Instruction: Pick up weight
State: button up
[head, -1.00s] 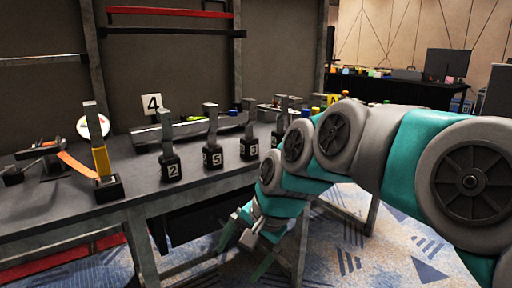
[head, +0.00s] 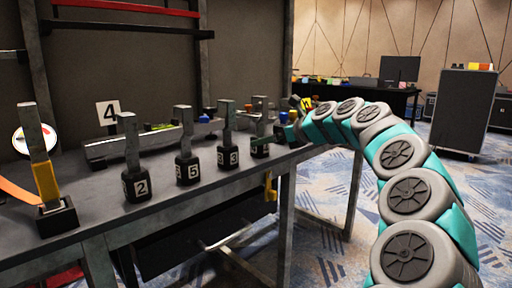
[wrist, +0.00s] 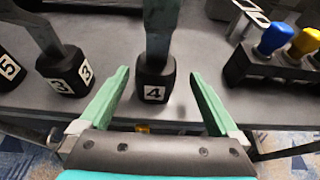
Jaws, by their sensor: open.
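Several weights stand upright on the grey workbench (head: 90,213), each a grey metal bar on a black numbered base: weight 2 (head: 136,185), weight 5 (head: 187,168), weight 3 (head: 228,153) and weight 4 (head: 260,149). In the wrist view, weight 4 (wrist: 155,82) stands ahead between the green fingers of my gripper (wrist: 160,74). The fingers are open and apart from it, with its base near fingertip level. Weight 3 (wrist: 66,75) and weight 5 (wrist: 8,70) are left of the gripper. The top of weight 4 is cut off there.
A rack with blue and yellow knobs (wrist: 285,68) sits close right of my gripper. A bar with a yellow band (head: 46,180) stands at the left. The bench's front edge runs below the weights.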

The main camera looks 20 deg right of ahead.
jog(key=x, duration=0.3)
jog(key=b+x, duration=0.1)
jog(key=x, duration=0.1)
jog(key=shift+a+f, duration=0.1)
jog(key=shift+a, duration=0.25)
jog(key=shift+w+a+f, duration=0.15)
jog(key=shift+w+f, duration=0.05)
jog(key=shift+w, duration=0.35)
jog(key=shift+c, duration=0.2)
grip_shut()
jog(key=shift+r, duration=0.1)
